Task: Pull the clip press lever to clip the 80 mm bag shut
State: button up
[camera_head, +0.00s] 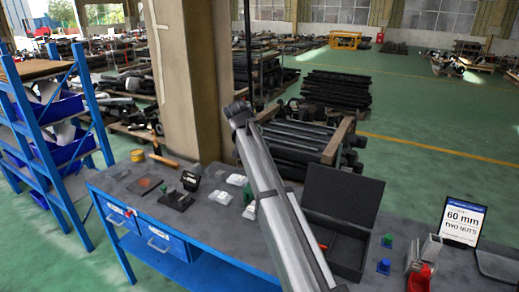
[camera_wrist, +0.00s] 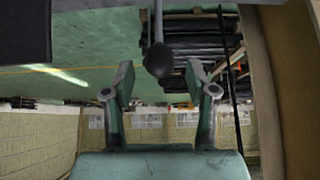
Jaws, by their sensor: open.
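In the wrist view, a dark round knob (camera_wrist: 159,61) on a thin rod shows between the two fingers of my gripper (camera_wrist: 161,80). The fingers are spread apart; I cannot tell whether either touches the knob. I cannot tell whether this is the press lever, as the press body is out of the wrist view. In the head view my arm crosses the middle of the bench and I cannot make out my gripper. White packets (camera_head: 220,197) lie on the bench left of my arm; I cannot tell which is the 80 mm bag.
The grey bench (camera_head: 150,195) also holds an open black case (camera_head: 342,193), a red and silver device (camera_head: 421,262) and a sign (camera_head: 461,221) reading 60 mm, two nuts. A thick column (camera_head: 192,80) stands behind. A blue shelf rack (camera_head: 45,140) is at left.

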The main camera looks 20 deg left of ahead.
jog(key=v, duration=0.9)
jog(key=shift+r, duration=0.25)
jog(key=shift+s, duration=0.1)
